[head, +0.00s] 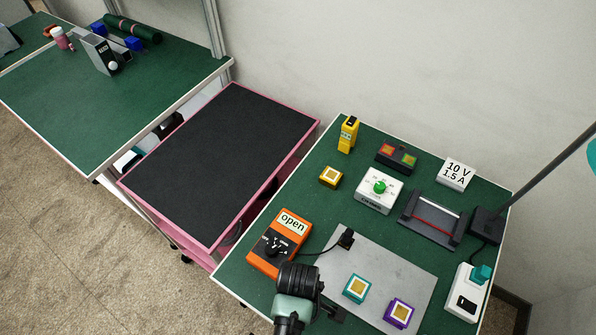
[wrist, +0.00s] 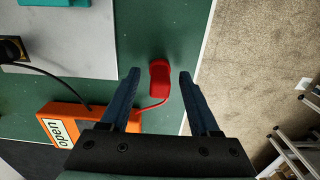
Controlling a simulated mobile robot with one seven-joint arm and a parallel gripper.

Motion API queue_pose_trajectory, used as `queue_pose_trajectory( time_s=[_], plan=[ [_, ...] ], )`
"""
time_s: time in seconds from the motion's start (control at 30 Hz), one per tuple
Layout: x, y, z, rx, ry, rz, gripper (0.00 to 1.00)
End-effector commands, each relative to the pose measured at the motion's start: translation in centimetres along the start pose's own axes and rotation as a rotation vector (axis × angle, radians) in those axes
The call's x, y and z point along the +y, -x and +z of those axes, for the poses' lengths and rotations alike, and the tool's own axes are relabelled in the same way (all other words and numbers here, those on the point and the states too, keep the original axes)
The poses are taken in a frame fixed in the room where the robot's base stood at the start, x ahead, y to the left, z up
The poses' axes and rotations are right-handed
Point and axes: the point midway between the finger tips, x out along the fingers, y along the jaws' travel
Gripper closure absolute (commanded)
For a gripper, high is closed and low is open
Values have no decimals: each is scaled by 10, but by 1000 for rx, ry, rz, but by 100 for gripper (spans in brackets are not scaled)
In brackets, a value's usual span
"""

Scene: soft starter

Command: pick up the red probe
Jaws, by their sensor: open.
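The red probe (wrist: 159,78) shows in the wrist view, over the green table top near its edge. A red lead runs from it toward the orange meter (wrist: 68,122), whose display reads "open". My gripper (wrist: 159,73) is open, with one dark blue finger on each side of the probe and a gap on both sides. I cannot tell how high the fingertips are above the table. The orange meter also shows in the head view (head: 279,243). I cannot make out the red probe in the head view; my arm covers the front of the table there.
A grey plate (head: 380,270) bears a teal block (head: 357,288), a purple block (head: 398,313) and a black probe (head: 346,238) on a lead. Behind stand a white box with a green knob (head: 379,190) and other small devices. A black-topped pink cart (head: 225,160) stands to the left.

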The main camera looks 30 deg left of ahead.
Motion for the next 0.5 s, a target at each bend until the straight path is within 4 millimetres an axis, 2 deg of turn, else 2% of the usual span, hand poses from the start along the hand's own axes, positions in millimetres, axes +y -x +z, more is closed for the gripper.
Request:
queue_pose_trajectory(
  time_s=[0.27, 0.37, 0.5],
  plan=[
    [0, -4, 0, 0, 0, 1, 38],
    [0, -4, 0, 0, 0, 1, 52],
    [0, -4, 0, 0, 0, 1, 77]
  ],
)
